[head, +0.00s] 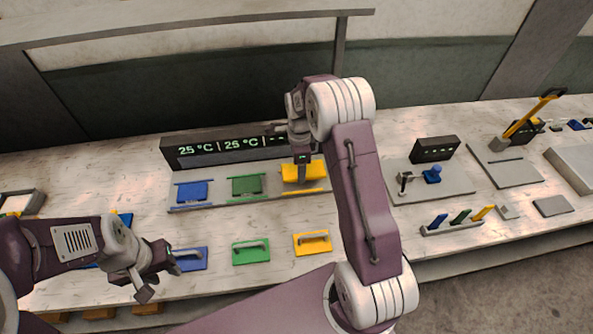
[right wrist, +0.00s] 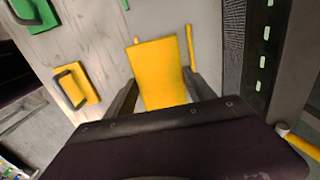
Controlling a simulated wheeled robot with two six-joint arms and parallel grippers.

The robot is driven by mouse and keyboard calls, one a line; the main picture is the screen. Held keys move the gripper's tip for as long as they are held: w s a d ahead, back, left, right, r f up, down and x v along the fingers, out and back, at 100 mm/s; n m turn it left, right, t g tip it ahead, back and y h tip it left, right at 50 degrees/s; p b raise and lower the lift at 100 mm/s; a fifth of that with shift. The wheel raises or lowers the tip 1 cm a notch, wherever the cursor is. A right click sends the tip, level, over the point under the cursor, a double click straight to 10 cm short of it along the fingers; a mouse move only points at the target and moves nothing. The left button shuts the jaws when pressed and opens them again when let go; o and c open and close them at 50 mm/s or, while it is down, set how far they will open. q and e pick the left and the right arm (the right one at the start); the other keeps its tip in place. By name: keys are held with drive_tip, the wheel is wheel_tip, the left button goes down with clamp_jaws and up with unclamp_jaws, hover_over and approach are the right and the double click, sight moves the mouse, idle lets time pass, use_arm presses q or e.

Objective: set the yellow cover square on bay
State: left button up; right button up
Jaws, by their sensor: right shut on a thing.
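The yellow cover, a flat yellow plate, is in my right gripper at the yellow bay in the head view (head: 303,172) and the right wrist view (right wrist: 158,75). My right gripper (head: 302,160) is shut on it from above, with a finger at each side in the wrist view. The yellow bay shows as yellow strips (right wrist: 192,48) beside the plate, and the plate hides most of the bay. Whether the plate rests on the bay or hangs just above it, I cannot tell. My left gripper (head: 160,270) is open and empty, beside a blue handled plate.
The blue bay piece (head: 193,192) and green bay piece (head: 247,185) sit left of the yellow one. Blue (head: 188,259), green (head: 250,251) and yellow (head: 312,243) handled plates lie in front. A dark display (head: 225,149) stands behind the bays.

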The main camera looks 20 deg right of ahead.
sight(296, 173)
drive_tip(key=shift+w+a+f, duration=0.15)
drive_tip(key=shift+w+f, duration=0.4)
drive_tip(key=shift+w, duration=0.35)
wheel_tip(296, 173, down, 3)
drive_tip(key=shift+s+f+p, duration=0.1)
drive_tip(key=shift+p, duration=0.5)
drive_tip(key=shift+f, duration=0.4)
drive_tip(key=shift+f+b, duration=0.4)
drive_tip(key=shift+f, duration=0.2)
drive_tip(key=o, duration=1.3)
drive_tip(key=shift+c, duration=0.2)
drive_tip(key=o, duration=0.3)
drive_tip(key=shift+s, duration=0.1)
